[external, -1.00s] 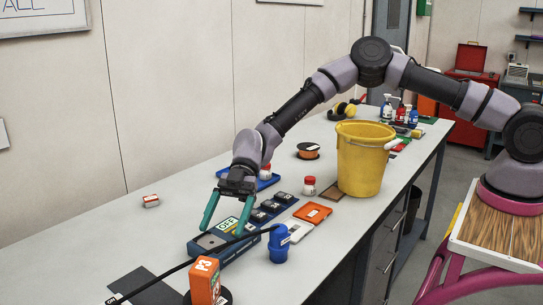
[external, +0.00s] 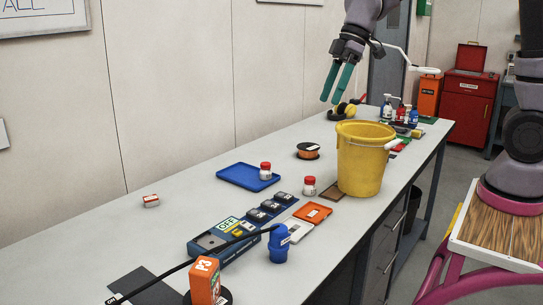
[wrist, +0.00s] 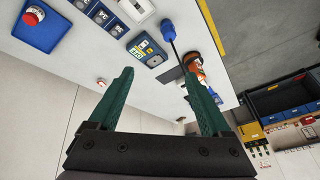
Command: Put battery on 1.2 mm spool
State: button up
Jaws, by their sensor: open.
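A spool (external: 308,151) with dark flanges and orange winding lies flat on the bench, left of the yellow bucket; its size label is not readable. No battery is plainly identifiable. A small red-and-white block (external: 151,201) lies alone at the bench's left and also shows in the wrist view (wrist: 101,83). Several dark blocks (external: 270,207) sit in a row behind the blue device (external: 222,240). My gripper (external: 332,101), with green fingers, is open and empty, raised above the far part of the bench. Its open fingers also show in the wrist view (wrist: 158,73).
A yellow bucket (external: 362,160) stands near the bench's right edge. A blue tray (external: 240,180) holds a red-capped jar (external: 265,170); another jar (external: 309,186) stands nearby. The bench's left side is mostly clear.

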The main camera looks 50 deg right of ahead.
jog(key=s+d+r+m+t+h, duration=0.1)
jog(key=s+d+r+m+t, duration=0.1)
jog(key=s+d+m, duration=0.4)
jog(key=s+d+r+m+t+h, duration=0.1)
jog(key=s+d+r+m+t, duration=0.2)
jog(key=s+d, duration=0.9)
jog(key=d+r+m, duration=0.1)
jog(key=r+m, duration=0.1)
jog(key=m, duration=0.2)
jog(key=shift+s+d+m+h, duration=0.25)
jog(key=shift+s+m+h, duration=0.05)
jog(key=shift+s, duration=0.05)
